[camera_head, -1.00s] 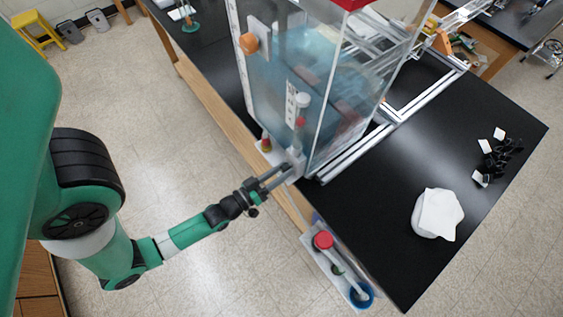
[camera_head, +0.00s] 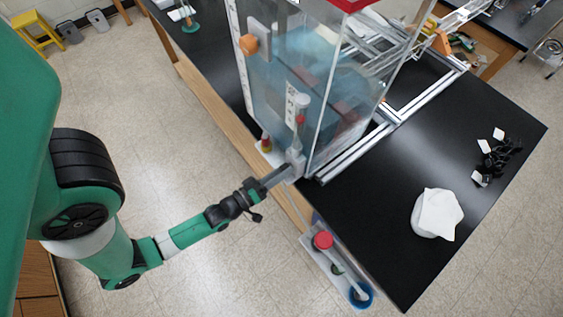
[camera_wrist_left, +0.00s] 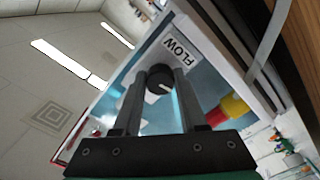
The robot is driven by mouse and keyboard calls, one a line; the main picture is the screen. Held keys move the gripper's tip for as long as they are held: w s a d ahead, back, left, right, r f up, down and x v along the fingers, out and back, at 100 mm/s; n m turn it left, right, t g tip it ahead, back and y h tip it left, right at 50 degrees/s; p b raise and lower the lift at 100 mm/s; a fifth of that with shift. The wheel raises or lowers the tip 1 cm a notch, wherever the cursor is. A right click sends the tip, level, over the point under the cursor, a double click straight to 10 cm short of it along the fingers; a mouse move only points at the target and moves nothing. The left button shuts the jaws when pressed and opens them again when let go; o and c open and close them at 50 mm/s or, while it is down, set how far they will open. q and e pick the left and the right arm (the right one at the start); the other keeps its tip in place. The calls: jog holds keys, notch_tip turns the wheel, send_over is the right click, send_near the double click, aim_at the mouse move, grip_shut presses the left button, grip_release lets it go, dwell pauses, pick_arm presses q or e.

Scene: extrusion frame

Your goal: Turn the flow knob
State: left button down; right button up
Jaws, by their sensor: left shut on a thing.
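The flow knob (camera_wrist_left: 158,82) is a dark round knob with a light pointer mark. It sits on a white panel beside a label (camera_wrist_left: 181,51) reading FLOW. My left gripper (camera_wrist_left: 160,80) has its two dark fingers on either side of the knob in the left wrist view, shut on it. In the head view my left gripper (camera_head: 289,172) reaches the lower front corner of the clear tank (camera_head: 320,90), where its fingertips hide the knob. My right gripper is in neither view.
A panel with a red button (camera_head: 323,240) and a blue ring (camera_head: 361,294) is at the table's near edge. A white cloth-like bundle (camera_head: 438,213) and small black parts (camera_head: 497,160) lie on the black tabletop (camera_head: 400,165).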

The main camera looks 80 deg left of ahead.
pick_arm(q)
jog(key=shift+c, duration=2.2)
grip_release()
jog(key=v, duration=1.1)
jog(key=shift+s+d+b, duration=0.15)
jog(key=shift+s+b, duration=0.15)
jog(key=shift+b, duration=0.1)
